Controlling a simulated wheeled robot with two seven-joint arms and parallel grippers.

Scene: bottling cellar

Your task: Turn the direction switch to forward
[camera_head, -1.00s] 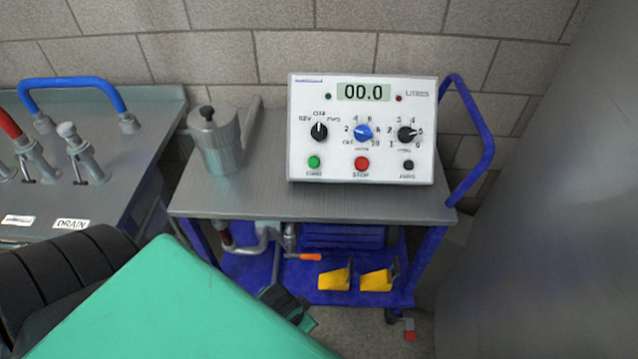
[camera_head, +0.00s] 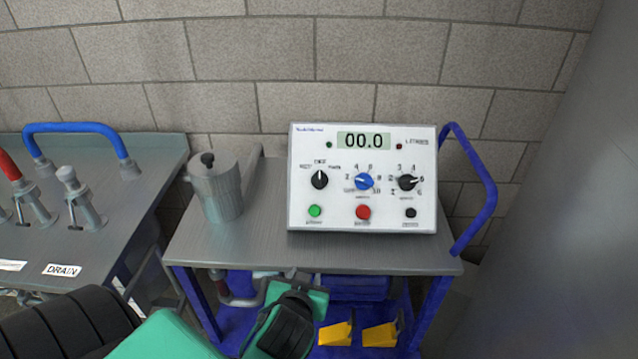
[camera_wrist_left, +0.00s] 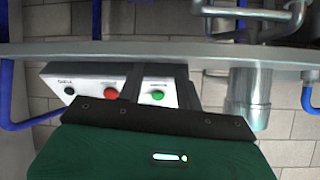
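The white control box (camera_head: 300,222) stands on the grey cart top. Its left black knob (camera_head: 319,180), under three small labels, is the direction switch; its white mark points straight up to the middle label. My left gripper (camera_head: 297,280) is below and in front of the box, near the cart's front edge, apart from the knob. In the left wrist view the box's lower face shows upside down beyond two dark fingers (camera_wrist_left: 159,85), which stand apart with nothing between them. The switch is hidden there. My right gripper is not in view.
A blue dial (camera_head: 364,181) and another black knob (camera_head: 407,182) sit right of the switch. Green (camera_head: 315,211) and red (camera_head: 363,212) buttons lie below. A metal jug (camera_head: 217,190) stands left of the box. The cart's blue handle (camera_head: 483,200) rises at right.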

